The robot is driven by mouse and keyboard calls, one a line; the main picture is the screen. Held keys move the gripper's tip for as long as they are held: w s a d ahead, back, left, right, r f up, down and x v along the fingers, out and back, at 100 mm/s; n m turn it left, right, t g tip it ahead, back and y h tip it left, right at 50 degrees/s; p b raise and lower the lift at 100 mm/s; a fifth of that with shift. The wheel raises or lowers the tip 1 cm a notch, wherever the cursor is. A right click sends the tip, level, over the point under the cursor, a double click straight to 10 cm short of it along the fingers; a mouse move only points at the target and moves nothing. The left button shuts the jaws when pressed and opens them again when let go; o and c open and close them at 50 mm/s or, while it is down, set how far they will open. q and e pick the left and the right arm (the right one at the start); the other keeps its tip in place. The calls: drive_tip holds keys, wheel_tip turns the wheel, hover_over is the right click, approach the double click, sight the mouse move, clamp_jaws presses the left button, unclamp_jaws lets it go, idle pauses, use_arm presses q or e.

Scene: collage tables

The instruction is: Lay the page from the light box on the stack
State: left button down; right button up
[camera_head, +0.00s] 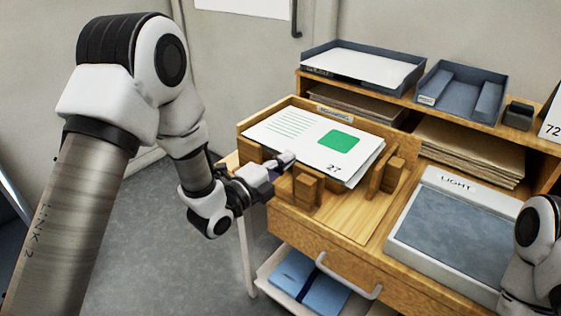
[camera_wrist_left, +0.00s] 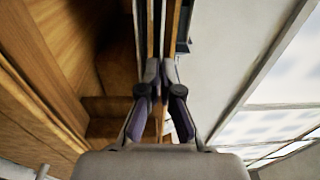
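The page (camera_head: 299,137), white with green lines, a green block and the number 27, lies on the stack in a wooden tray (camera_head: 355,213) with corner posts. A further sheet edge shows under it at the right. The light box (camera_head: 452,232), labelled LIGHT, has a bare blue-grey top. My left gripper (camera_head: 284,164) is at the page's left front edge. In the left wrist view its fingers (camera_wrist_left: 162,80) are close together with a narrow gap. I cannot tell whether they pinch the page. My right gripper is out of view; only part of my right arm shows.
Wooden posts (camera_head: 306,186) stand close to my left gripper. Behind are a tray with white paper (camera_head: 363,65), a blue-grey tray (camera_head: 461,92) and a shelf of brown sheets (camera_head: 470,150). Below the table, an open drawer holds a blue folder (camera_head: 310,285). Floor at the left is clear.

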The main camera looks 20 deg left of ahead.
use_arm(q)
drive_tip(key=shift+w+f, duration=0.1)
drive_tip(key=shift+f, duration=0.3)
drive_tip(key=shift+r, duration=0.15)
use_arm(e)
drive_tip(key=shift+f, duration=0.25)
use_arm(q)
drive_tip(key=c, duration=1.2)
unclamp_jaws()
drive_tip(key=shift+c, duration=0.2)
drive_tip(key=shift+s, duration=0.2)
drive_tip(key=v, duration=0.7)
drive_tip(key=shift+s, duration=0.15)
